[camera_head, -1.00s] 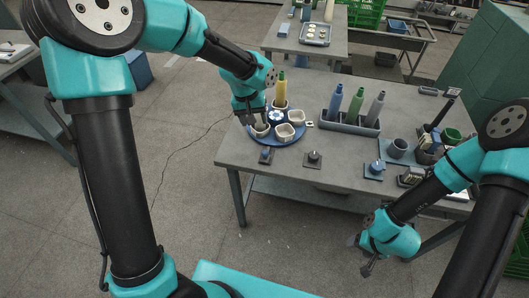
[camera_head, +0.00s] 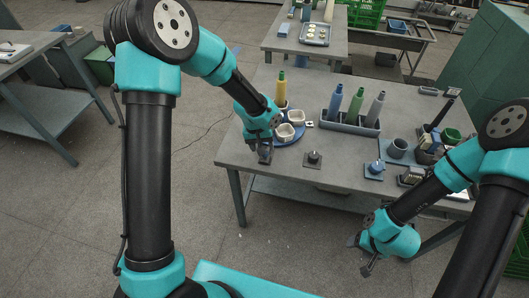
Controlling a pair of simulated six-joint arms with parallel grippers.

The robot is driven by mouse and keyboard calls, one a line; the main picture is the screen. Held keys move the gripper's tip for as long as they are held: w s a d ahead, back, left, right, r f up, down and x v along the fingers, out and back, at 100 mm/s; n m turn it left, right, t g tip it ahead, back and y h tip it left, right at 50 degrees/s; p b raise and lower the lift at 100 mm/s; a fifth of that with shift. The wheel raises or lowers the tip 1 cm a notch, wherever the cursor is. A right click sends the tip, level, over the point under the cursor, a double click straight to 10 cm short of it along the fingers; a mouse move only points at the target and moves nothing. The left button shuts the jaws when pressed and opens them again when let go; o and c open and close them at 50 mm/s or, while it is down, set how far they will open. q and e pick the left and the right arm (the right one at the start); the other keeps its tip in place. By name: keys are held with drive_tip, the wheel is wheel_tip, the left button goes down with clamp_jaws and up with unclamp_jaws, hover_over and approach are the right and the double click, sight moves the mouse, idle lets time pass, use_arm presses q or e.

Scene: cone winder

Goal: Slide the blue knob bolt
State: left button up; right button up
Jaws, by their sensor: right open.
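A small dark fixture with a bluish knob (camera_head: 265,158) sits at the table's front left corner, mostly hidden now by my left gripper (camera_head: 264,148). The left gripper points down right over it. I cannot tell whether its fingers touch the knob or whether they are open. Another blue knob (camera_head: 376,166) stands on a blue base at the table's front right, with nothing over it. My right gripper (camera_head: 361,256) is open and empty, hanging in front of the table, low and apart from everything on it.
A dark knob on a square plate (camera_head: 313,157) stands just to the right. A rack (camera_head: 348,124) holds coloured cones. The front middle of the table is mostly bare.

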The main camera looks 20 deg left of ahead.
use_arm(q)
drive_tip(key=shift+w+d+f, duration=0.1)
drive_tip(key=shift+d+f, duration=0.1)
drive_tip(key=shift+f, duration=0.9)
drive_tip(key=shift+d+f, duration=0.2)
drive_tip(key=shift+f, duration=0.9)
clamp_jaws()
